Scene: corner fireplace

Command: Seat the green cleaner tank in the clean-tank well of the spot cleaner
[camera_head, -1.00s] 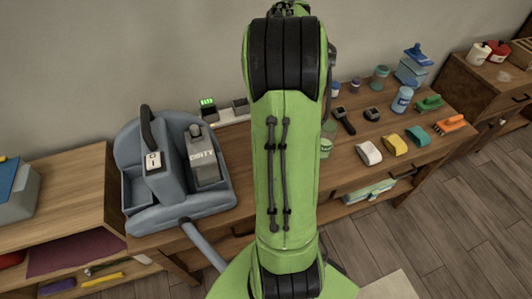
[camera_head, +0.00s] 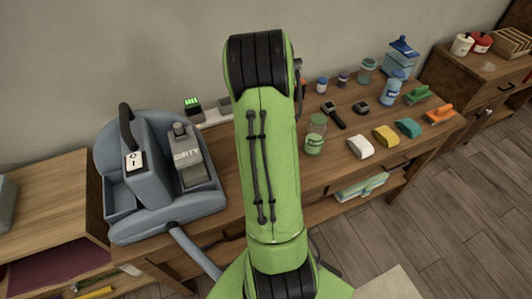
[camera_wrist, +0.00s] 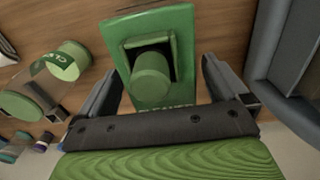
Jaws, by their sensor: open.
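The green cleaner tank (camera_wrist: 178,30) shows in the wrist view with its round green cap facing the camera. It stands on the wooden top between the two fingers of my gripper (camera_wrist: 160,72), which is open; I cannot tell whether either finger touches it. In the head view my arm hides the tank and my gripper. The grey-blue spot cleaner (camera_head: 150,208) sits at the left end of the table, with a grey dirty tank (camera_head: 190,170) on its right side. An open, empty-looking recess (camera_head: 120,200) shows on its left side. The spot cleaner's edge also shows in the wrist view (camera_wrist: 268,50).
A green-lidded jar (camera_head: 315,135) stands right of my arm and beside the tank in the wrist view (camera_wrist: 30,95). Brushes, sponges, small jars and a blue bottle (camera_head: 391,90) fill the table's right half. A hose (camera_head: 195,252) runs down from the spot cleaner's front.

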